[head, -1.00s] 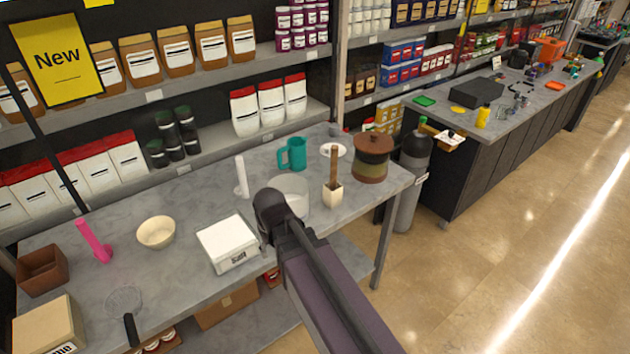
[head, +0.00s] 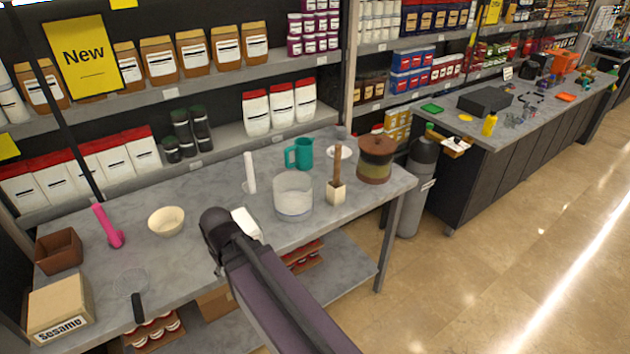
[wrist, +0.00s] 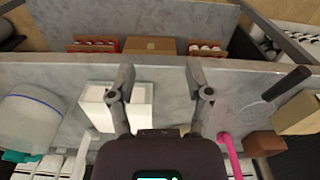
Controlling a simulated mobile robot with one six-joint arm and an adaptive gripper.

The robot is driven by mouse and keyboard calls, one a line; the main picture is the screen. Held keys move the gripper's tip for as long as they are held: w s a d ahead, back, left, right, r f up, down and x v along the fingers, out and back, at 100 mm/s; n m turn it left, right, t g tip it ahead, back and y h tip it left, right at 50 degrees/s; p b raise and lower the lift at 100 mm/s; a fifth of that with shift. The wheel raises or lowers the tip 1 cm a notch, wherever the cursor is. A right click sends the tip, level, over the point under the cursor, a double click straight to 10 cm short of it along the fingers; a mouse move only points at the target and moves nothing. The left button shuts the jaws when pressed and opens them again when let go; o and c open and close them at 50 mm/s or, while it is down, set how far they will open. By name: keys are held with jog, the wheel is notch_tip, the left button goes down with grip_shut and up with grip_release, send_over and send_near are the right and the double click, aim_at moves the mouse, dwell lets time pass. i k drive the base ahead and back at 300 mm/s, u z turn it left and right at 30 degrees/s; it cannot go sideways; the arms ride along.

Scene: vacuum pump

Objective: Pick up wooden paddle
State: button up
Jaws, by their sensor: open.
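A brown wooden stick (head: 337,165), which looks like the wooden paddle, stands upright in a small cream block-shaped holder (head: 336,194) on the right part of the grey table. It is not seen in the wrist view. My gripper (wrist: 159,72) is open in the wrist view, its two fingers spread apart above the table's front edge, with nothing held between them. In the head view my own arm hides the gripper, left of the paddle and apart from it.
A white box (wrist: 138,102) lies under my gripper. A clear container (head: 293,200), teal mug (head: 303,153) and lidded brown jar (head: 374,160) surround the paddle's holder. A cream bowl (head: 166,221), pink utensil (head: 108,228) and sesame box (head: 58,308) are left. Shelves stand behind.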

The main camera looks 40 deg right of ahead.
aim_at(337, 156)
jog(key=u, duration=0.4)
jog(key=k, duration=0.7)
jog(key=z, duration=1.25)
jog(key=i, duration=1.5)
jog(key=u, duration=0.05)
